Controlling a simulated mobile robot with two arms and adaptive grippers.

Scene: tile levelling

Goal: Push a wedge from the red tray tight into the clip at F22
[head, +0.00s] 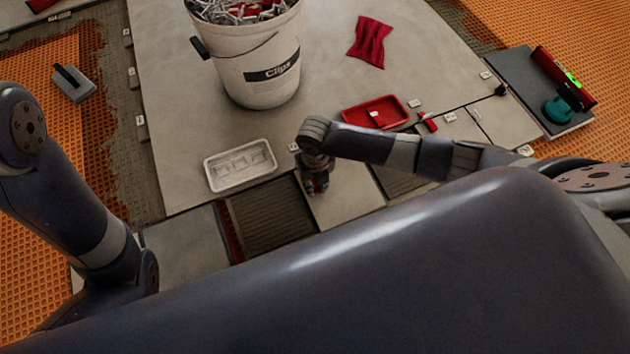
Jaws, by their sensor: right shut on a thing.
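The red tray (348,119) lies on the grey tiles right of centre, with a small pale item in it. My right gripper (318,186) points down near a tile edge left of the tray, by the dark ribbed mortar bed. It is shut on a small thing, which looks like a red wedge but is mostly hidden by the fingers. Small white labels stand along the tile joints, too small to read, so I cannot tell which one is F22. Of my left arm only the links show at the left; its gripper is out of view.
A white bucket of clips (262,78) stands behind the gripper. A white sectioned tray (241,166) lies to its left. A red cloth (370,42) lies at the back. A trowel (74,84) is far left; a dark board (528,78) with tools is far right.

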